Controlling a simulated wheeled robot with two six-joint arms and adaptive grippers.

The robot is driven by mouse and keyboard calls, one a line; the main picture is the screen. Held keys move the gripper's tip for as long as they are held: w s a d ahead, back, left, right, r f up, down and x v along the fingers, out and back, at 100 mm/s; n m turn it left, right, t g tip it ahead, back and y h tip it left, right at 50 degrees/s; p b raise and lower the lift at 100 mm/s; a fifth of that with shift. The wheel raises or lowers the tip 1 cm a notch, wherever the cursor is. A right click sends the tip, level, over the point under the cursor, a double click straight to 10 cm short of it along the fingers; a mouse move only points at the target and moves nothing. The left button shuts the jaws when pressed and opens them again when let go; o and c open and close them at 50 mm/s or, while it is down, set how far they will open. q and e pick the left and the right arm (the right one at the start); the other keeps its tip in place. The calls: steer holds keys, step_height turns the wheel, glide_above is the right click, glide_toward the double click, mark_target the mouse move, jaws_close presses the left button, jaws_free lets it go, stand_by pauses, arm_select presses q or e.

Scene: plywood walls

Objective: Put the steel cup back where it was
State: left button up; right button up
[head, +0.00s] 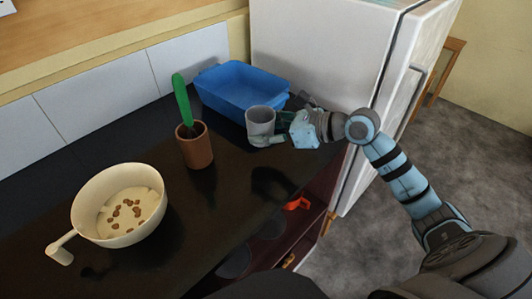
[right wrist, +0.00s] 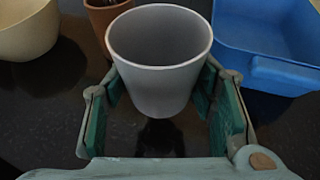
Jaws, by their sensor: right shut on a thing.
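The steel cup (head: 260,122) is a plain grey, upright cup near the back right of the dark counter, in front of the blue tub. My right gripper (head: 268,138) comes from the right and is shut on the cup. In the right wrist view the cup (right wrist: 160,60) sits between the two green-padded fingers of the gripper (right wrist: 160,100), its open mouth facing up. Whether its base touches the counter cannot be told. My left gripper is not in view.
A blue tub (head: 222,98) stands just behind the cup, and a brown pot (head: 197,152) with a green-handled tool stands to its left. A cream pan (head: 92,238) with brown bits is at front left. A white fridge (head: 320,50) bounds the right. The counter's middle is clear.

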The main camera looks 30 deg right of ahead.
mark_target(265, 159)
step_height(265, 159, down, 6)
steer(key=shift+f+b, duration=0.25)
steer(key=shift+b, duration=0.2)
steer(key=shift+f, duration=0.1)
steer(key=o, duration=1.2)
steer(key=shift+a, duration=0.1)
steer(key=shift+o, duration=0.2)
steer(key=shift+w, duration=0.1)
